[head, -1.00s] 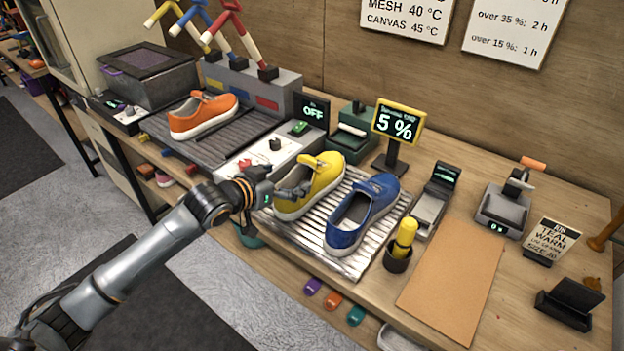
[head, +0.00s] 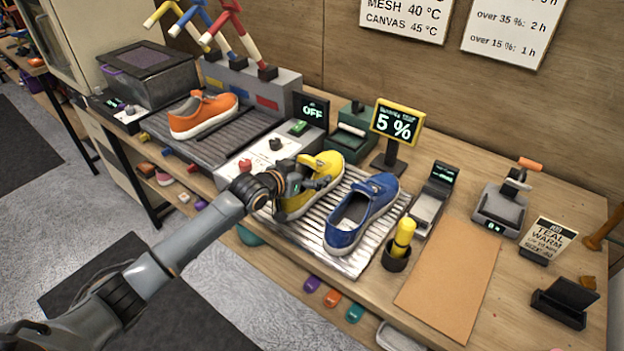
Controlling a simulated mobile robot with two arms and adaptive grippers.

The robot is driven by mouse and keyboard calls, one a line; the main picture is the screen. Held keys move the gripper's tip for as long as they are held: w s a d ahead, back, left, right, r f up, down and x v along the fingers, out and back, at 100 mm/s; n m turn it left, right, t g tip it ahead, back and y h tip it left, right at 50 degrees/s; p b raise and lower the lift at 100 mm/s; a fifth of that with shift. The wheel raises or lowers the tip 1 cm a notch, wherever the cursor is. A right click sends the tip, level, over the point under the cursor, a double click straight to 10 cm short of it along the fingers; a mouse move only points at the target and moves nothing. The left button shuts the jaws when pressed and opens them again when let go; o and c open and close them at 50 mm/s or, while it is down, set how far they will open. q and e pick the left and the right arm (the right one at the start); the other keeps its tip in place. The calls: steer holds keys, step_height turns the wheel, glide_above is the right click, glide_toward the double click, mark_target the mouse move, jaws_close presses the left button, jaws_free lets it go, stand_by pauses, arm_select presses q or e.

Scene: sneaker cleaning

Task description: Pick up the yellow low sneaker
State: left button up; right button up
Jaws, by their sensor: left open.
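The yellow low sneaker (head: 322,171) sits on the ribbed metal rack (head: 357,262), left of the blue sneaker (head: 362,208). My left gripper (head: 322,183) is at the yellow sneaker, over its opening and near side, with its fingers open. The gripper and wrist hide part of the sneaker's near side and heel. I cannot tell whether the fingers touch it. My right gripper does not show.
An orange sneaker (head: 203,115) sits on the dark slatted tray at left. A 5 % display (head: 397,122) stands behind the blue sneaker. A yellow-topped tool in a black cup (head: 397,258) and a tan mat (head: 450,280) lie to the right.

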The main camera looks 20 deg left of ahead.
arm_select(q)
steer(key=c, duration=1.4)
steer(key=shift+r, duration=0.1)
steer(key=shift+c, duration=1)
